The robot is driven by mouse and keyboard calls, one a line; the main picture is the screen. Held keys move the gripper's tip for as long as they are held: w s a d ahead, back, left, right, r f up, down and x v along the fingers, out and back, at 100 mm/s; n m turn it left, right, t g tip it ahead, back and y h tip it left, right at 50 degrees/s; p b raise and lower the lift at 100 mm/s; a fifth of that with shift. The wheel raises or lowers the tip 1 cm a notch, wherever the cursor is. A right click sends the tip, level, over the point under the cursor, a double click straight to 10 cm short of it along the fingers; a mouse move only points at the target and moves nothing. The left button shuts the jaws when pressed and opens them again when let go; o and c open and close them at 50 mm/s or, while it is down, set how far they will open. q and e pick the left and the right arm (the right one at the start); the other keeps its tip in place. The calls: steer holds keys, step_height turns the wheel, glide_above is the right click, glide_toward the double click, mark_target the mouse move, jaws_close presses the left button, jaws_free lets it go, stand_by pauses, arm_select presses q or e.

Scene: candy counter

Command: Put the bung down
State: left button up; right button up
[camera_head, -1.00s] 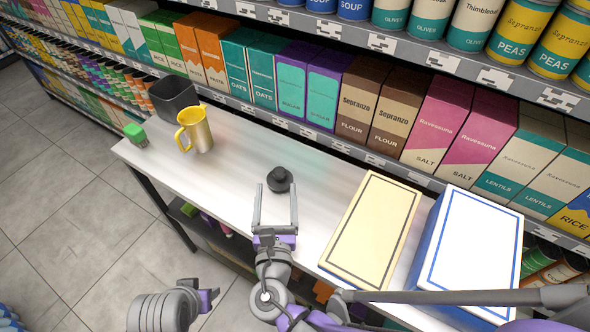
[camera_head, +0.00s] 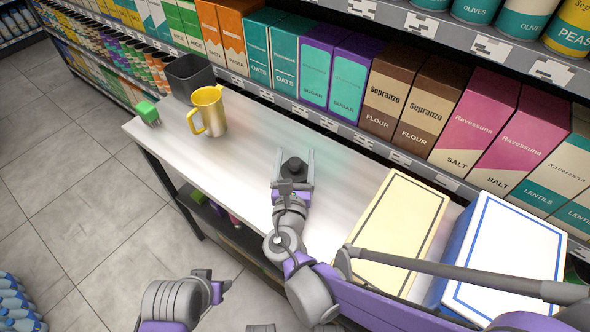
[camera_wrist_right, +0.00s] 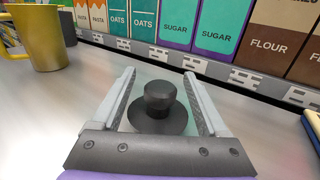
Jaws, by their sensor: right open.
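The bung (camera_head: 293,168) is a dark grey-black stopper with a round knob on a wider disc. It stands upright on the white counter. In the right wrist view the bung (camera_wrist_right: 160,108) sits between the two fingers, with a visible gap on each side. My right gripper (camera_head: 295,158) is open around it, low over the counter. It also shows in the right wrist view (camera_wrist_right: 160,90). The bung's underside is hidden. My left gripper (camera_head: 217,288) shows only partly at the bottom, over the floor; its jaws are unclear.
A yellow mug (camera_head: 209,112), a green-topped block (camera_head: 148,112) and a dark bin (camera_head: 190,76) stand at the counter's left end. A cream box (camera_head: 400,225) and a white-blue box (camera_head: 508,255) stand right. Grocery shelves (camera_head: 330,123) run behind. The counter between is clear.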

steer(key=shift+w+d, duration=0.1)
steer(key=shift+w, duration=0.85)
steer(key=shift+c, duration=0.2)
jaws_close()
